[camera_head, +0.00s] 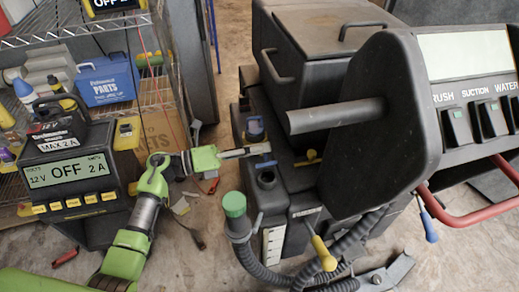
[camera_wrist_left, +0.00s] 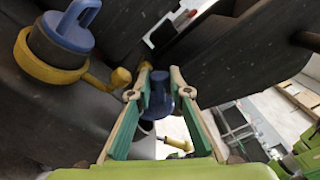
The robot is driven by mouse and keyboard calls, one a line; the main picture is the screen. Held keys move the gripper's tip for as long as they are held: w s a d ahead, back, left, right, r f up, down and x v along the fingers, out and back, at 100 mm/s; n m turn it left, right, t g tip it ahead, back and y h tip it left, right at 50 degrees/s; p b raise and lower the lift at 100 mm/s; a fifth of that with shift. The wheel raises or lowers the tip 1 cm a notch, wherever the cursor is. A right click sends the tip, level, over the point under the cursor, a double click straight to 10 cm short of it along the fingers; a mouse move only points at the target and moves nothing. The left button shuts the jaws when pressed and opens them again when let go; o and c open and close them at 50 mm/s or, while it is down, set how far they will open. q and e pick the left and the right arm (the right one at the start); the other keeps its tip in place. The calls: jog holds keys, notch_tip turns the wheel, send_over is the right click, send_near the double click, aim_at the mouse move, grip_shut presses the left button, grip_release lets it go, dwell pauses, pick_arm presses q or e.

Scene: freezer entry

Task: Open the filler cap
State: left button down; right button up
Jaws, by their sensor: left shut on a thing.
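My left gripper (camera_head: 262,151) reaches in from the left over the dark floor-cleaning machine (camera_head: 295,180). In the left wrist view, its two fingers (camera_wrist_left: 160,92) are closed around a blue cap (camera_wrist_left: 160,103). The fingers hide part of that cap in the head view. A dark round neck (camera_head: 267,178) shows just below the fingertips; I cannot tell whether the cap still touches it. My right gripper is out of view.
A yellow-ended knob (camera_head: 308,158) is right of the gripper. A green cap (camera_head: 234,204) tops a corrugated hose in front. The control console (camera_head: 440,100) overhangs at right. A battery charger (camera_head: 70,175) and wire shelf (camera_head: 70,35) stand at left. Small tools lie on the floor.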

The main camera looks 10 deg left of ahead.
pick_arm(q)
jog(key=shift+w+a+f+n, duration=0.2)
jog(key=shift+w+n, duration=0.4)
jog(key=shift+n, duration=0.6)
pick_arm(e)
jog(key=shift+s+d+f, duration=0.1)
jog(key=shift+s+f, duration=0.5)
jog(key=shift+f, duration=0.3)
pick_arm(q)
jog(key=c, duration=1.9)
grip_release()
jog(key=shift+s+a, duration=0.2)
jog(key=shift+a, duration=0.3)
jog(key=shift+v, duration=3.45)
jog(key=shift+r, duration=0.1)
